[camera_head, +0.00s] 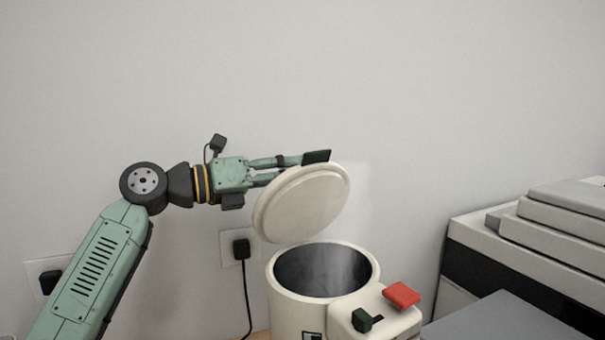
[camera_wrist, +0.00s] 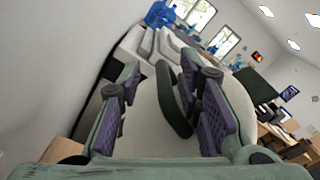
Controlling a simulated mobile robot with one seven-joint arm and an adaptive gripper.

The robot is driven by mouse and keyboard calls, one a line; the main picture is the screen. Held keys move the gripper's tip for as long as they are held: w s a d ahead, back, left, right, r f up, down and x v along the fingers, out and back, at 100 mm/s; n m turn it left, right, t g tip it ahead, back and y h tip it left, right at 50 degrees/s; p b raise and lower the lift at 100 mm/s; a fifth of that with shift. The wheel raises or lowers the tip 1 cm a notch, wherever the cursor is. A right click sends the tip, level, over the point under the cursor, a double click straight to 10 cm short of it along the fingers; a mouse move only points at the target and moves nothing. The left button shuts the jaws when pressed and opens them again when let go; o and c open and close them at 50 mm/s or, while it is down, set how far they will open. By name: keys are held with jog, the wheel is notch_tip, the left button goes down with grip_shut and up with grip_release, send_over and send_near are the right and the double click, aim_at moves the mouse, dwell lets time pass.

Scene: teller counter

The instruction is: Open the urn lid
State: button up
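The cream urn (camera_head: 296,309) stands upright at the bottom centre of the head view, with its dark round mouth uncovered and faint steam above it. Its lid (camera_head: 303,203) is raised and steeply tilted above the mouth. My gripper (camera_head: 307,166) reaches in from the left at the lid's upper edge. In the wrist view its fingers (camera_wrist: 160,112) are spread, with the pale lid (camera_wrist: 151,128) beyond and between them. A dark handle (camera_wrist: 171,100) on the lid lies between the fingers, close to the right one. Whether they touch is unclear.
The urn's front has a red lever (camera_head: 402,295) and a dark green knob (camera_head: 361,320). A plug with a cord (camera_head: 242,250) is in the wall behind. A pale, stepped machine (camera_head: 540,235) stands at the right.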

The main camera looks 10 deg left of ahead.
jog(key=v, duration=0.9)
jog(key=shift+a, duration=0.2)
jog(key=shift+s+f, duration=0.1)
jog(key=p+v, duration=0.2)
jog(key=v, duration=1)
jog(key=shift+a+p, duration=0.2)
jog(key=shift+p, duration=0.1)
